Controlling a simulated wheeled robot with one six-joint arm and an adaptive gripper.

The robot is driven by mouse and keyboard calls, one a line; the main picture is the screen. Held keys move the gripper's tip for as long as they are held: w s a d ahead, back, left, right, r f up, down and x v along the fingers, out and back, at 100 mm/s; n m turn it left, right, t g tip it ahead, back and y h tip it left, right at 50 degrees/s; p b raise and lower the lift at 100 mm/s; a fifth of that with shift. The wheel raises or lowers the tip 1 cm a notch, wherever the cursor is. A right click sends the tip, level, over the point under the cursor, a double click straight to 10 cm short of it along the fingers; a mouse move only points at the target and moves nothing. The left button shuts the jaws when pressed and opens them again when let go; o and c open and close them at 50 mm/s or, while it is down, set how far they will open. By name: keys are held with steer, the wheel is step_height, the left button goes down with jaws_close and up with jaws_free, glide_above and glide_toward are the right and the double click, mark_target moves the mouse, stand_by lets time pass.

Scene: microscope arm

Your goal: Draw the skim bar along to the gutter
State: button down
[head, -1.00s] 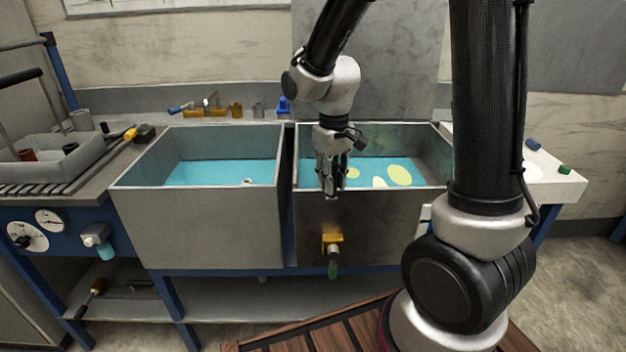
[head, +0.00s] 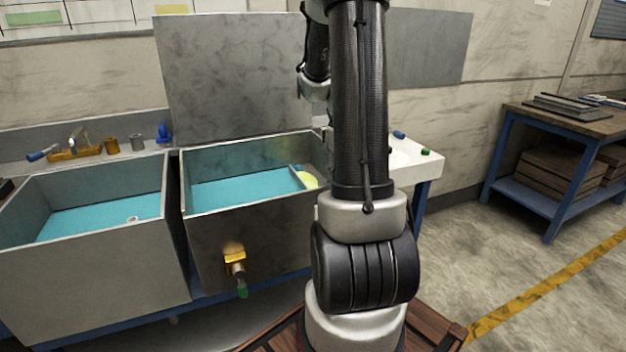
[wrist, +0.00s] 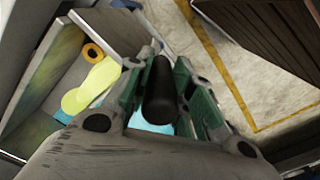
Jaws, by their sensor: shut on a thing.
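My gripper (wrist: 160,100) shows in the wrist view, its green-padded fingers shut on an upright black round grip, which I take to be the skim bar's handle (wrist: 159,88). In the head view my arm hides the gripper. A thin grey bar, seemingly the skim bar (head: 299,178), lies across the blue liquid (head: 245,190) in the right tank (head: 225,228). A yellow film patch (head: 309,180) sits just right of it, near the tank's right end. The wrist view shows yellow patches (wrist: 92,85) beside the gripper. I cannot make out the gutter clearly.
The left tank (head: 90,262) stands beside it. A gold tap (head: 235,258) juts from the right tank's front. A white counter (head: 425,170) adjoins on the right, with small blue and green items. A blue-framed bench (head: 550,150) stands farther right; floor between is clear.

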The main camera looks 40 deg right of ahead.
steer(key=shift+s+d, duration=0.3)
steer(key=shift+d, duration=0.6)
steer(key=shift+s+d, duration=0.25)
steer(key=shift+d, duration=0.65)
steer(key=c, duration=1.2)
jaws_free()
step_height(320, 180, up, 12)
